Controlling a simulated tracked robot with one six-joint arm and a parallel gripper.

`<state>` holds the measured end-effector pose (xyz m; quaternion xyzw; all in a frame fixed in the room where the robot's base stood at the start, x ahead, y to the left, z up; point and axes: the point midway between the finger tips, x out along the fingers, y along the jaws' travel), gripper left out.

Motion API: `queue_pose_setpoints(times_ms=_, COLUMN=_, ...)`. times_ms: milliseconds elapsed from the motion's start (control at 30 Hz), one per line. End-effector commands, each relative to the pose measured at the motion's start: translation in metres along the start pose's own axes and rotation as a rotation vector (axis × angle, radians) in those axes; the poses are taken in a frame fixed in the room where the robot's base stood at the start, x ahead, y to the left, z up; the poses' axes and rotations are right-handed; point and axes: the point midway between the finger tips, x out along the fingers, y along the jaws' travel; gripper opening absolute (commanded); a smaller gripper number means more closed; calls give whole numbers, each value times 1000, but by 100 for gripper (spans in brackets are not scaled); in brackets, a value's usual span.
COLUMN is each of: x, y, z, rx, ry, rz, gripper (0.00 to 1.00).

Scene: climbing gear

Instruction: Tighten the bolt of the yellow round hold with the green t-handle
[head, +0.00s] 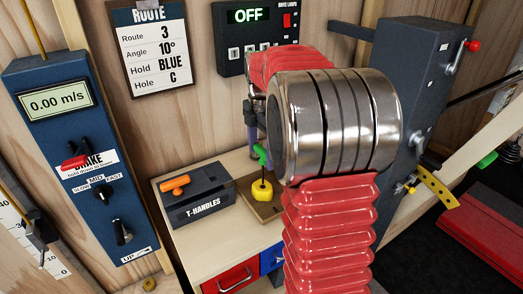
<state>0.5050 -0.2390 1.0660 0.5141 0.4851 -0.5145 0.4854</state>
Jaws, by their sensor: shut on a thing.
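The yellow round hold (262,191) sits on a brown wooden plate (262,212) on the pale bench. The green t-handle (261,154) stands upright above it, its thin shaft running down to the middle of the hold. Whether its tip is seated in the bolt cannot be seen. My gripper (257,138) is mostly hidden behind my arm's large metal joint; its visible part is just above the green t-handle, and it is shut on that handle. The bolt itself is too small to make out.
A dark T-HANDLES box (196,198) with an orange t-handle (174,183) stands left of the hold. A blue brake panel (85,150) is at the left, a tall dark column (405,90) at the right. Red (232,279) and blue (271,258) drawers are below the bench top.

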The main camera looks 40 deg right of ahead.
Motion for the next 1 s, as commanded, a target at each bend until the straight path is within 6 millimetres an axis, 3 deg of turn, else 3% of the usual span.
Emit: queue_pose_setpoints(times_ms=1000, x=20, y=0, z=0, rx=0, ry=0, rz=-1, gripper=41)
